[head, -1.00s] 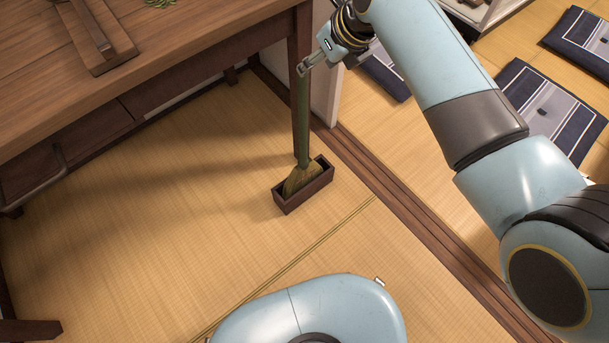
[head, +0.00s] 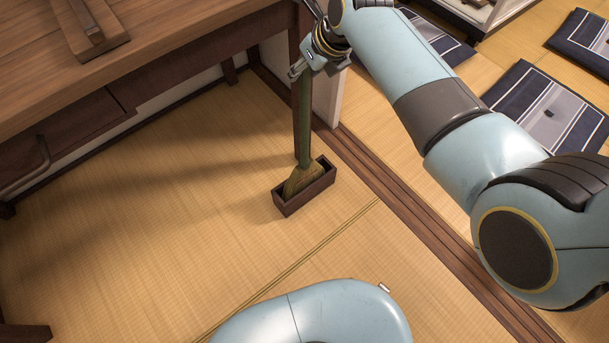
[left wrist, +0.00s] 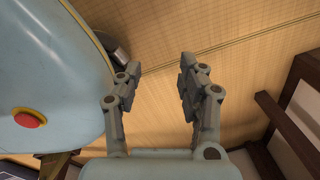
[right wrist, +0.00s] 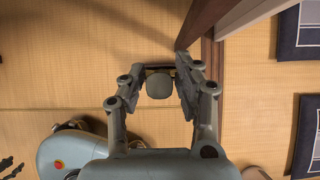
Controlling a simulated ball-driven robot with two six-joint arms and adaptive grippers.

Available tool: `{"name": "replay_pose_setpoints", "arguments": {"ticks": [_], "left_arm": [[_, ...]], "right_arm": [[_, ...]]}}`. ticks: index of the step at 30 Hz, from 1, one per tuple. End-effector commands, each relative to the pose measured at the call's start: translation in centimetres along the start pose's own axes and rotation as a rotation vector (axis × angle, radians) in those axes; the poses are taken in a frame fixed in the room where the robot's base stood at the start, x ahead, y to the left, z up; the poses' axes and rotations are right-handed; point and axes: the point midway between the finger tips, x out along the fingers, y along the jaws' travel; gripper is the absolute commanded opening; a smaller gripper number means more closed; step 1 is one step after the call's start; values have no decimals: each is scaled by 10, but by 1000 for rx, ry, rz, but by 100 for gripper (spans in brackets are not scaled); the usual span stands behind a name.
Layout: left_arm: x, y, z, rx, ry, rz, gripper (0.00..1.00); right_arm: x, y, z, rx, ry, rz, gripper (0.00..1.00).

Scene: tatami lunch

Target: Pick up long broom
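The long broom (head: 304,120) stands upright beside the table leg, its green handle up and its brush end in a small dark wooden box (head: 290,204) on the tatami. My right gripper (head: 303,70) is at the upper part of the handle and partly hides it. In the right wrist view, the handle's rounded top (right wrist: 159,87) sits between my open right fingers (right wrist: 160,92), with small gaps seeming to show on both sides. My left gripper (left wrist: 160,85) is open and empty over the tatami; it is out of the head view.
A wooden table (head: 170,50) stands at the upper left, its leg close beside the broom. A dark wooden floor track (head: 400,215) runs to the right. Cushions (head: 545,105) lie beyond it. The tatami (head: 150,220) left of the box is clear.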

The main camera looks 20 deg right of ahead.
Motion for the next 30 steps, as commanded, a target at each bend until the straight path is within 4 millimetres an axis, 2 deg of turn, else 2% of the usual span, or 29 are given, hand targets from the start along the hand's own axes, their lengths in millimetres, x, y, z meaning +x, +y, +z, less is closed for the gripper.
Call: {"name": "replay_pose_setpoints", "arguments": {"ticks": [1,6,7,15,23,30], "left_arm": [[0,1,3,0,-4,1,40],[0,5,10,-2,-15,6,40],[0,7,11,-3,-17,8,40],[0,17,11,-8,-17,19,40],[-1,14,5,-7,-6,16,40],[-10,5,-3,-3,12,6,40]], "right_arm": [[0,0,0,0,0,0,24],[0,0,0,0,0,0,1],[0,0,0,0,0,0,0],[0,0,0,0,1,0,0],[-2,0,1,0,-2,0,0],[-22,0,15,0,-5,-1,0]]}}
